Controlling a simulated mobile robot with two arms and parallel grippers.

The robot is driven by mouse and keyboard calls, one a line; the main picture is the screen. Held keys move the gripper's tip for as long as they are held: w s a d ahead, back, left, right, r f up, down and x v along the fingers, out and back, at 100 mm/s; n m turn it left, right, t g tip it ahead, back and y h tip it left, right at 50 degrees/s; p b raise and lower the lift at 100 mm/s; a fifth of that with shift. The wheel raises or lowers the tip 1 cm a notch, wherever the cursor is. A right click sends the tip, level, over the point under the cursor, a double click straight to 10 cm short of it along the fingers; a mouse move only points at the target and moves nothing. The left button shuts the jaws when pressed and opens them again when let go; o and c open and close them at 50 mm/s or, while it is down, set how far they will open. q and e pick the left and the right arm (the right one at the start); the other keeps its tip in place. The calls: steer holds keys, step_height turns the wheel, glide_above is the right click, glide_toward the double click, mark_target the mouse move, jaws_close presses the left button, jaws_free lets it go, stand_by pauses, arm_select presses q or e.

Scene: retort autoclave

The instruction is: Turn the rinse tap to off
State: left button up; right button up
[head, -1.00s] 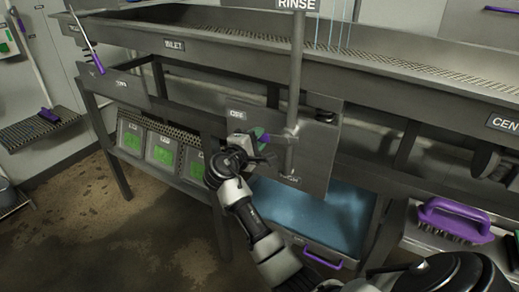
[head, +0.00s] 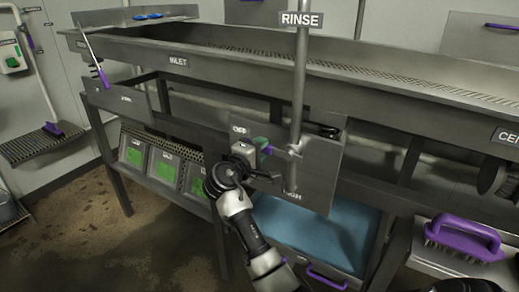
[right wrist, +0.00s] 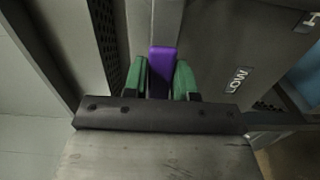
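The rinse tap sits on a grey panel (head: 318,175) under the vertical pipe marked RINSE (head: 299,80). The panel carries an OFF label (head: 240,130) at upper left and a HIGH label (head: 291,193) at the bottom. My right gripper (head: 264,151) is at the tap's handle, left of the pipe and near OFF. In the right wrist view the purple handle (right wrist: 162,72) lies between the green fingertips, which appear closed on it. The gripper hides much of the handle in the head view. No water streams show beside the pipe. My left gripper is not in view.
A long trough (head: 380,68) runs above the panel. A blue-filled bin (head: 335,232) with a purple handle is below. Green-faced boxes (head: 163,168) stand on a shelf at left. A purple brush (head: 462,238) lies at right. Floor at lower left is open.

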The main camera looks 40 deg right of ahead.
steer(key=o, duration=0.4)
steer(key=b+v, duration=0.1)
steer(key=v, duration=0.9)
steer(key=shift+s+a, duration=0.2)
steer(key=shift+a, duration=0.15)
